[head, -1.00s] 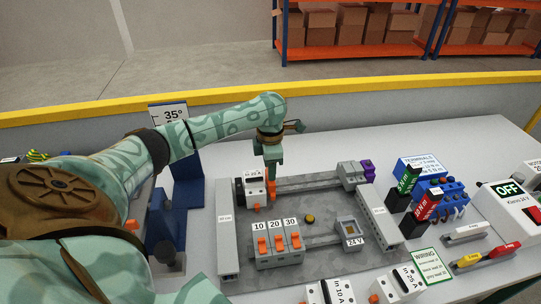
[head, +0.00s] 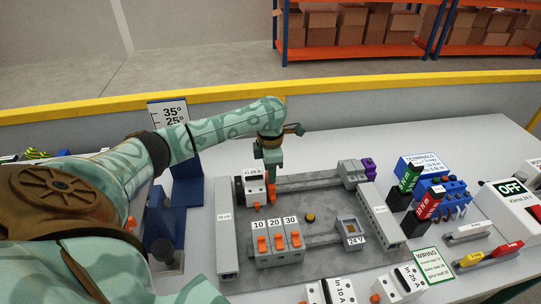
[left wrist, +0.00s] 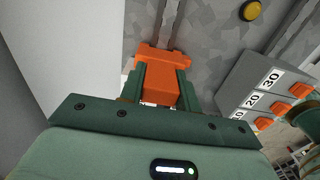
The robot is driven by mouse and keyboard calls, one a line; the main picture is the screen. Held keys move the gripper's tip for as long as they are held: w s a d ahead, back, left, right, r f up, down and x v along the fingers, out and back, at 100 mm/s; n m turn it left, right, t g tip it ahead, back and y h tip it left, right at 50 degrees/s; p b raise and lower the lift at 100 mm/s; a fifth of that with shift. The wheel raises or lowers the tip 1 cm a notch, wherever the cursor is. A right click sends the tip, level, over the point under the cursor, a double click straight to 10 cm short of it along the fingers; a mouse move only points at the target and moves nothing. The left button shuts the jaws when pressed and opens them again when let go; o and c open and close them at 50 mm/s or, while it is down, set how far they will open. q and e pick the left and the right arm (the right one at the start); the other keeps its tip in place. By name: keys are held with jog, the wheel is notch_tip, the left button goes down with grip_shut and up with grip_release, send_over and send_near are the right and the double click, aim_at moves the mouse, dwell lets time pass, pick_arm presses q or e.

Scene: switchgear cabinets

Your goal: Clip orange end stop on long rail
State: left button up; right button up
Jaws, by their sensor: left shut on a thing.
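My left gripper (head: 272,178) is shut on the orange end stop (head: 272,194) and points down at the left part of the rear long rail (head: 308,182). The end stop shows just right of a white breaker (head: 253,188) on that rail. In the left wrist view the orange end stop (left wrist: 160,78) sits between the two green fingers, its far end over the grey plate and rail. Whether it touches the rail is hard to tell. My right gripper is not in view.
Grey and purple terminals (head: 356,172) sit at the rail's right end. Breakers marked 10, 20, 30 (head: 276,240) and a 24 V unit (head: 350,230) stand on the front rail. Grey ducts flank the plate on the left (head: 227,235) and right (head: 383,220). The rail's middle is free.

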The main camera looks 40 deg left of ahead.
pick_arm(q)
jog(key=shift+f, duration=0.2)
jog(key=o, duration=1.1)
jog(key=shift+c, duration=0.2)
notch_tip(320, 180, up, 16)
jog(key=p, duration=0.5)
jog(key=shift+r, duration=0.2)
jog(key=shift+f, duration=0.1)
